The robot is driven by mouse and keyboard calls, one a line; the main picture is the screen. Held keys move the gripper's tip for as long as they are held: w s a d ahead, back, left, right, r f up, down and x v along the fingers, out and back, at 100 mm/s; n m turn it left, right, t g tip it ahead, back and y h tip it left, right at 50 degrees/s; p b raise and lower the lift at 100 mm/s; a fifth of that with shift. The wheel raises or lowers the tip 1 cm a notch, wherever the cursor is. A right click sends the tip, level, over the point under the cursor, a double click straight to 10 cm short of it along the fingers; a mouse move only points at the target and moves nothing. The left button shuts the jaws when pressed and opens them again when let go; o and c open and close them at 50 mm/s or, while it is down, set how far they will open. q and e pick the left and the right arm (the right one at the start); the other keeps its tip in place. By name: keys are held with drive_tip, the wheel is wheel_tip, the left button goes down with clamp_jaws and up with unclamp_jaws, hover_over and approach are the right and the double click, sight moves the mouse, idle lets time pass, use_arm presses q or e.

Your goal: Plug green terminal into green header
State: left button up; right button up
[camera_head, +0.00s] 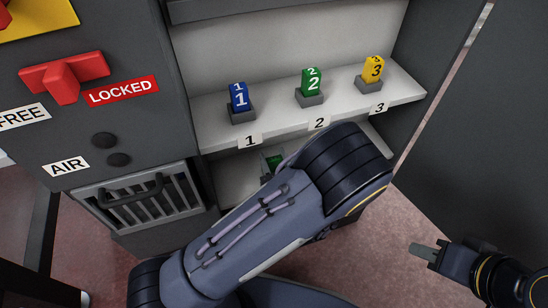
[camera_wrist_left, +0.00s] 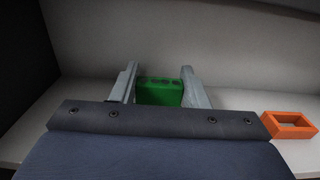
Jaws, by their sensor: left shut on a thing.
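A green block with dark openings along its top, apparently the green terminal (camera_wrist_left: 161,92), sits between the fingers of my left gripper (camera_wrist_left: 165,85) in the left wrist view. The gripper is shut on it, above a pale shelf. In the head view a small part of green (camera_head: 273,160) shows on the lower shelf area beside my left forearm, which hides most of that space. I cannot make out a separate green header in either view. My right gripper (camera_head: 424,250) is at the lower right of the head view, away from the shelves; its finger gap cannot be seen.
Blue block 1 (camera_head: 239,97), green block 2 (camera_head: 311,83) and yellow block 3 (camera_head: 373,69) stand in grey bases on the upper shelf (camera_head: 276,115). An orange open frame (camera_wrist_left: 290,125) lies right of my left gripper. A dark side panel (camera_head: 480,130) stands at right.

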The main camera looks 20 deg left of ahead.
use_arm(q)
drive_tip(key=shift+f, duration=0.4)
drive_tip(key=o, duration=1.1)
drive_tip(key=shift+c, duration=0.2)
drive_tip(key=p+v, duration=0.1)
drive_tip(key=v, duration=0.6)
drive_tip(key=shift+s+d, duration=0.2)
drive_tip(key=shift+s, duration=0.15)
